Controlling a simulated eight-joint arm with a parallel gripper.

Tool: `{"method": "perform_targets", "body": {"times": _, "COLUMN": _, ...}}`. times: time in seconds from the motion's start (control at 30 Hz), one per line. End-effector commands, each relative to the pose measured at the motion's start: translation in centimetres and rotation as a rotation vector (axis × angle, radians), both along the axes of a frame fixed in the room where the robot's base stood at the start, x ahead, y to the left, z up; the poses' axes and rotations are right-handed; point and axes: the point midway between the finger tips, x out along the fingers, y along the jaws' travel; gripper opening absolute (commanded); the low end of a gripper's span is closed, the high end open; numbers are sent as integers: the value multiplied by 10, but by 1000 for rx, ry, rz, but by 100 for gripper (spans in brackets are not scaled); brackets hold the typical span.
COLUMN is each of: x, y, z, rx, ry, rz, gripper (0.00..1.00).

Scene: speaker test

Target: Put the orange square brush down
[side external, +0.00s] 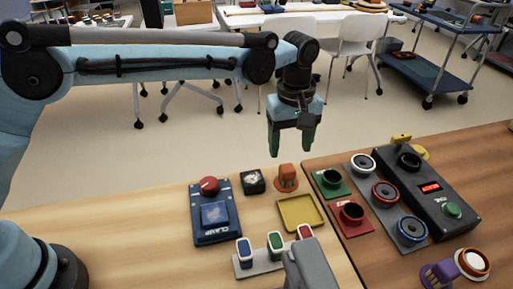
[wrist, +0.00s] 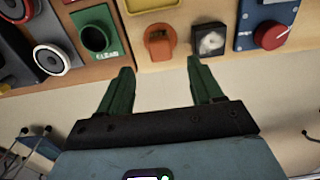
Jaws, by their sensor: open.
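The orange square brush (side external: 287,177) stands on the light wood table near its far edge, just behind the yellow tray. It also shows in the wrist view (wrist: 159,43), at the top middle beyond the fingertips. My gripper (side external: 291,152) has green fingers and is open, with nothing between them. It hangs above and beyond the table's far edge in the side view, apart from the brush. In the wrist view the two fingers (wrist: 160,67) are spread, with the brush ahead of the gap.
The yellow tray (side external: 283,221) looks empty. A black gauge box (side external: 253,181) and blue clamp box (side external: 215,232) stand left of the brush. Green (side external: 329,196) and red (side external: 351,226) sockets, speakers and a dark control box (side external: 415,190) stand to the right.

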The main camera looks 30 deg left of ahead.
Motion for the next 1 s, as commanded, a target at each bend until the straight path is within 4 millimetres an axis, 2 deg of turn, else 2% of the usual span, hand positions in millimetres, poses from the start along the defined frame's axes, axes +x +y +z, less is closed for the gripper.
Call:
{"method": "perform_targets", "body": {"times": 0.03, "x": 0, "y": 0, "z": 9, "rx": 0, "ry": 0, "rz": 0, "gripper": 66}}
{"method": "perform_targets", "body": {"times": 0.2, "x": 0, "y": 0, "z": 29, "rx": 0, "ry": 0, "rz": 0, "gripper": 66}}
{"method": "perform_targets", "body": {"times": 0.37, "x": 0, "y": 2, "z": 39, "rx": -1, "ry": -2, "rz": -2, "gripper": 66}}
{"method": "perform_targets", "body": {"times": 0.47, "x": -1, "y": 11, "z": 47, "rx": -8, "ry": -16, "rz": -21, "gripper": 66}}
{"method": "perform_targets", "body": {"times": 0.57, "x": -5, "y": 30, "z": 59, "rx": -21, "ry": -51, "rz": -64, "gripper": 66}}
{"method": "perform_targets", "body": {"times": 0.77, "x": -23, "y": 83, "z": 85, "rx": -40, "ry": -160, "rz": -199, "gripper": 66}}
{"method": "perform_targets", "body": {"times": 1.0, "x": -61, "y": 143, "z": 99, "rx": -18, "ry": -299, "rz": -364, "gripper": 66}}
